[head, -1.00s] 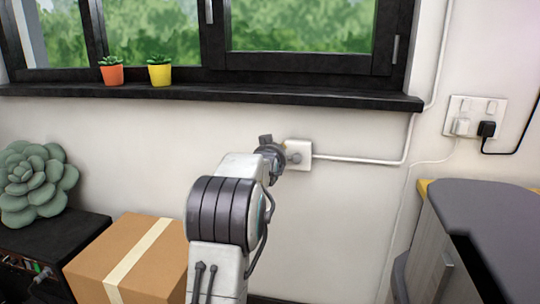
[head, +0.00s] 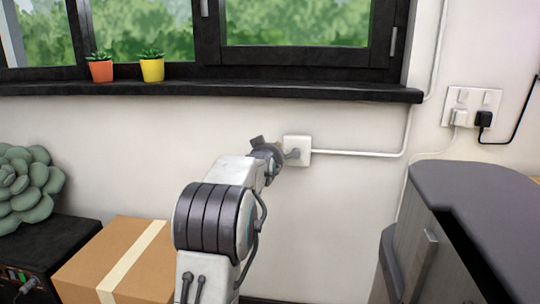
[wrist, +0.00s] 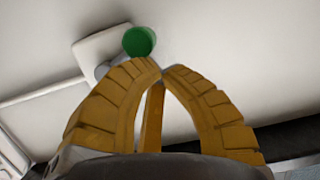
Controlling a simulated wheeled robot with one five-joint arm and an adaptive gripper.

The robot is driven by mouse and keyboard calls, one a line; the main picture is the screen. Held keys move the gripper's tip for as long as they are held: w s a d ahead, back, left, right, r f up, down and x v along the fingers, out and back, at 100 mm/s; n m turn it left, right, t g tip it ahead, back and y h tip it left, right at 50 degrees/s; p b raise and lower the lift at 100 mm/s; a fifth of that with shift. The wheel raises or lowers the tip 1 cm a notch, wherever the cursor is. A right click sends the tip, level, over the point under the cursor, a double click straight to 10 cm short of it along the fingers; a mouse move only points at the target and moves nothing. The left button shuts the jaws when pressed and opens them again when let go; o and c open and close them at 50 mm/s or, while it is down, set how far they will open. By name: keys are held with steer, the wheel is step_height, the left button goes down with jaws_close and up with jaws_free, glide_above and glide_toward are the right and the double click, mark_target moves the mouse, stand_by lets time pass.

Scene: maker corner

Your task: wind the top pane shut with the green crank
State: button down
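The green crank knob (wrist: 139,41) shows in the wrist view, just beyond my fingertips, in front of a white wall box (wrist: 103,48). In the head view the box (head: 304,145) is on the wall below the window sill, with a short grey crank arm (head: 293,154) on it; the green knob cannot be made out there. My gripper (wrist: 160,71) has its yellow fingers arched together, tips nearly meeting, with nothing seen between them. It is close to the knob; contact is unclear. The dark-framed window (head: 212,60) is cut off at the top, so I cannot make out the top pane.
An orange pot (head: 101,71) and a yellow pot (head: 152,70) stand on the dark sill (head: 230,91). A cardboard box (head: 90,262) and a succulent (head: 24,188) are at the left. A grey-topped cabinet (head: 480,200) stands at the right. White conduit (head: 355,153) runs right from the wall box.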

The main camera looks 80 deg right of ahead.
steer(key=shift+f+b, duration=1.2)
steer(key=shift+f, duration=0.45)
steer(key=shift+r, duration=0.1)
